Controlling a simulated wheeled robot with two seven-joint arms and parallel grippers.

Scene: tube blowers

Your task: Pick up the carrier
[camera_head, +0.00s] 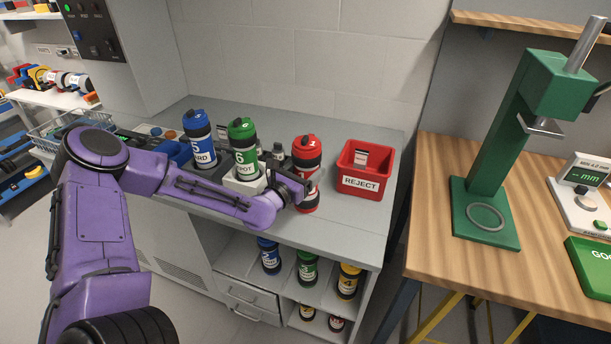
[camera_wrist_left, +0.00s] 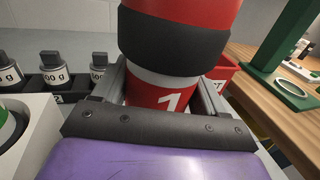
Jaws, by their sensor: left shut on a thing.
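A red carrier with black bands and a "1" (camera_head: 307,150) is upright at the front of the grey bench, left of the red bin. It also fills the middle of the left wrist view (camera_wrist_left: 172,60). My left gripper (camera_head: 303,189) is shut on it, with a finger on each side in the wrist view (camera_wrist_left: 165,88). I cannot tell whether its base touches the bench. The green one is on a pale block (camera_head: 243,184). My right gripper is not in view.
A red REJECT bin (camera_head: 366,190) stands close on the right. More carriers (camera_head: 307,268) sit on shelves below. A wooden table (camera_head: 450,160) with a green press (camera_head: 495,140) is farther right, across a gap.

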